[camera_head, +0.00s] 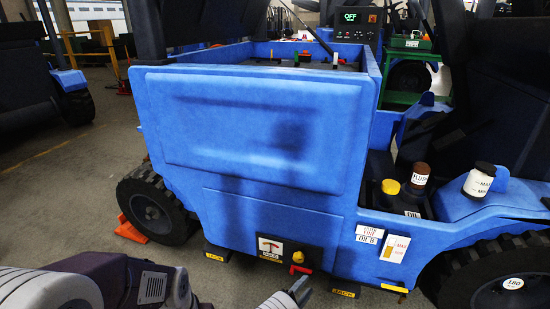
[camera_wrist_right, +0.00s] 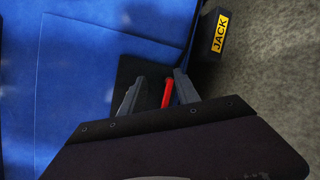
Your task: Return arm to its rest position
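My right gripper (camera_head: 299,288) is at the bottom centre of the head view, just below a red handle (camera_head: 299,268). The handle sits on a black panel (camera_head: 284,254) low on the blue vehicle's front. In the right wrist view the gripper's two fingers (camera_wrist_right: 155,88) are spread apart. The red handle (camera_wrist_right: 168,92) shows between them, closer to the right finger; I cannot tell whether it is touched. Purple and white arm parts of mine cross the bottom left of the head view. My left gripper is not distinguishable.
The blue vehicle (camera_head: 250,120) fills the middle. Jack blocks (camera_head: 345,292) stand at its base, and one (camera_wrist_right: 220,35) shows in the wrist view. A yellow-capped container (camera_head: 389,192) and a white bottle (camera_head: 479,180) stand at right. Open floor lies left.

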